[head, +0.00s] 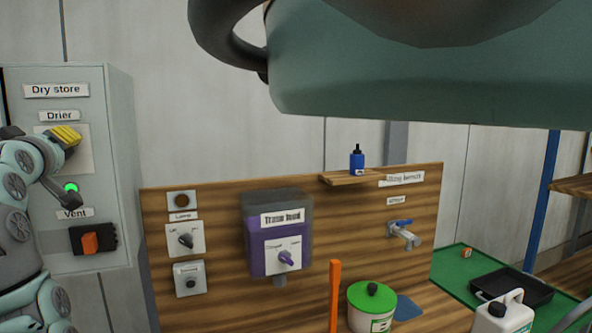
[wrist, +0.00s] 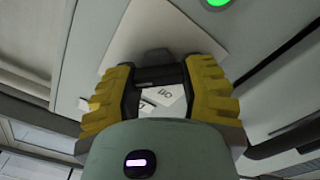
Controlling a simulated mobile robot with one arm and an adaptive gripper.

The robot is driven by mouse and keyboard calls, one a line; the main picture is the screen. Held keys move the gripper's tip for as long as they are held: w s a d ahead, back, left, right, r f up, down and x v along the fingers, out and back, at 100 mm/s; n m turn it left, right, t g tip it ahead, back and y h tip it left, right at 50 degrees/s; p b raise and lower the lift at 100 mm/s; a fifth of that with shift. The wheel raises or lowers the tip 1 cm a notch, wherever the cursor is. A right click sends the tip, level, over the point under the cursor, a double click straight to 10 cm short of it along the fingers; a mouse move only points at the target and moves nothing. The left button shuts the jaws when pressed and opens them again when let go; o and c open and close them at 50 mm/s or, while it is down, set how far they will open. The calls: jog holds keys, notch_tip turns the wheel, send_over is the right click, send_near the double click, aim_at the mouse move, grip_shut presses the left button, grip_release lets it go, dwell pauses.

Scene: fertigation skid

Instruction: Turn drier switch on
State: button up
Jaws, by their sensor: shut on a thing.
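The drier switch sits on a pale plate (head: 83,157) under the "Drier" label (head: 59,116) on the grey cabinet. My gripper (head: 66,136) is at this plate, its yellow fingers covering most of the switch. In the wrist view, my gripper (wrist: 158,76) has a yellow finger on each side of the dark switch (wrist: 156,59) and is shut on it. White position marks (wrist: 166,94) show between the fingers, partly hidden; the switch's exact setting is unclear. A lit green lamp (head: 71,188) is below the plate; it also shows in the wrist view (wrist: 216,2).
An orange vent switch (head: 91,243) is lower on the cabinet. A large teal part covers the top right of the head view.

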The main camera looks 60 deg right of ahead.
jog(key=shift+f, duration=0.1)
jog(key=o, duration=1.2)
jog(key=v, duration=0.7)
jog(key=shift+s+a, duration=0.15)
jog(key=shift+s, duration=0.05)
